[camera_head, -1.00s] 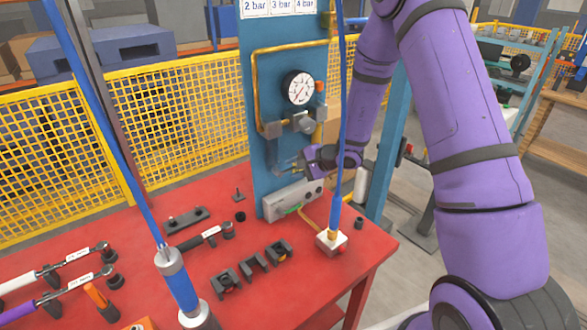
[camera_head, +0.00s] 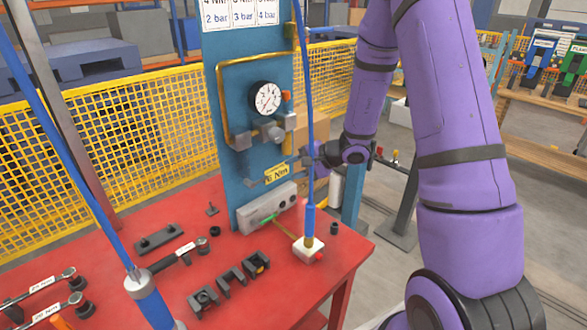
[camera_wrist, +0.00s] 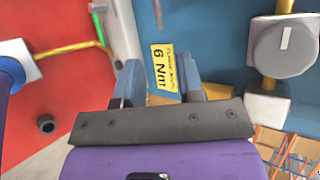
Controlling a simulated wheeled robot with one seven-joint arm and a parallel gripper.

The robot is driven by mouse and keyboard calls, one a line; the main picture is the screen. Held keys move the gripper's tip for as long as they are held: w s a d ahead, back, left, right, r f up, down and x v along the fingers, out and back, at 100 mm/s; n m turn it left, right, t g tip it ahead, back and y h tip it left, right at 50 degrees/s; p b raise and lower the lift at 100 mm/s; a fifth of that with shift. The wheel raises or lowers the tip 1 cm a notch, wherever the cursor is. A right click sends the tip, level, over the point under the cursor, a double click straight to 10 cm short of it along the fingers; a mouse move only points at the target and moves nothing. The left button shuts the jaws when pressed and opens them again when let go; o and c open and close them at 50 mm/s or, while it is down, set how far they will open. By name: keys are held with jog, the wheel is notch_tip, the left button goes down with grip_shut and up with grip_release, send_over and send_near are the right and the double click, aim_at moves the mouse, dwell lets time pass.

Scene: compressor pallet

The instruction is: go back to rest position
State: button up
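My gripper (camera_head: 303,166) is beside the lower right part of the blue panel (camera_head: 228,110), just right of a yellow "6 Nm" label (camera_head: 277,173). In the wrist view my gripper (camera_wrist: 162,75) has its two fingers apart, with nothing held between them. The yellow label (camera_wrist: 165,68) shows on the panel beyond the gap between the fingertips. My purple arm reaches down from the top right of the head view.
A pressure gauge (camera_head: 267,98) and yellow pipe are on the panel above my gripper. A blue hose (camera_head: 304,100) hangs close by. The red table (camera_head: 260,300) holds wrenches and black holders. Floor shows at right.

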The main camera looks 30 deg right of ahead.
jog(key=s+a+r+n+g, duration=0.2)
jog(key=s+a+r+n, duration=0.2)
jog(key=s+r, duration=0.35)
jog(key=s+a+r+n+g, duration=0.3)
jog(key=s+r, duration=0.3)
jog(key=r, duration=0.3)
jog(key=s+d+r+n+h, duration=0.1)
jog(key=s+r+h, duration=0.2)
jog(key=s, duration=0.3)
jog(key=s+d+r+n+t+h, duration=0.1)
jog(key=s+d+r+n+h, duration=0.1)
jog(key=s, duration=0.4)
jog(key=s+d+r+n+t+h, duration=0.1)
jog(key=s+d+r+h, duration=0.1)
jog(key=s+r+h, duration=0.2)
jog(key=shift+s+d+r, duration=0.15)
jog(key=shift+s+r, duration=0.1)
jog(key=shift+s, duration=0.8)
